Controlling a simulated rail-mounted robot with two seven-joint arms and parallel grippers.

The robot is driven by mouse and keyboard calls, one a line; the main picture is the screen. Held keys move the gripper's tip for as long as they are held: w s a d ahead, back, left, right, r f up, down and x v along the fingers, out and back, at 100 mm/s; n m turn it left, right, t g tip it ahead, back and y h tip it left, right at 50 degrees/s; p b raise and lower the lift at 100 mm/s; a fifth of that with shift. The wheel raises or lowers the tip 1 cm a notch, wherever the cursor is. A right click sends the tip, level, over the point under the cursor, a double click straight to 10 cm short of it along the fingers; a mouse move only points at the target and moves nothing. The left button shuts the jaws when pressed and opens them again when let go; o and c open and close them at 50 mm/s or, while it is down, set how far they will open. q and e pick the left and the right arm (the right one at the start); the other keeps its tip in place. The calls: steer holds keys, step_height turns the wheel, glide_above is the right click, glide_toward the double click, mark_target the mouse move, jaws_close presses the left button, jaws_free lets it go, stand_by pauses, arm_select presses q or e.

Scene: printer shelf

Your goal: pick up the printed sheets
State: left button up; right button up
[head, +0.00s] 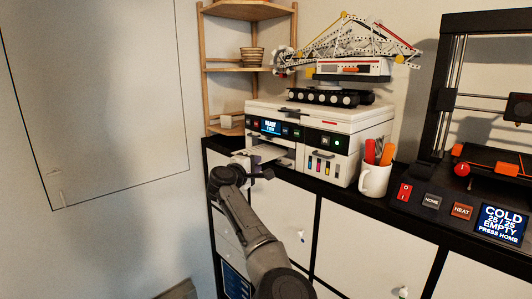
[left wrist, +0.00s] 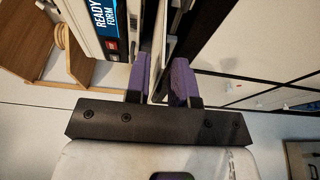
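The white printer (head: 290,115) stands on the black-topped shelf, its small screen lit. White printed sheets (head: 262,152) lie at its front output slot, low on the left side. My left gripper (head: 262,170) is at this slot, close to the sheets' front edge. In the left wrist view its two purple fingers (left wrist: 160,82) are apart, with thin pale and dark edges between and beyond them. I cannot tell which edge is the sheets, or whether the fingers touch them. My right gripper is not in view.
A white mug (head: 374,181) with red and orange items stands right of the printer. A 3D printer (head: 480,165) is farther right. A crane model (head: 345,68) sits on top. A wooden corner shelf (head: 204,75) is behind left. White cabinet doors (head: 345,235) lie below.

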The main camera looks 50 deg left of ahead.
arm_select(q)
jaws_close()
steer(key=shift+r, duration=0.15)
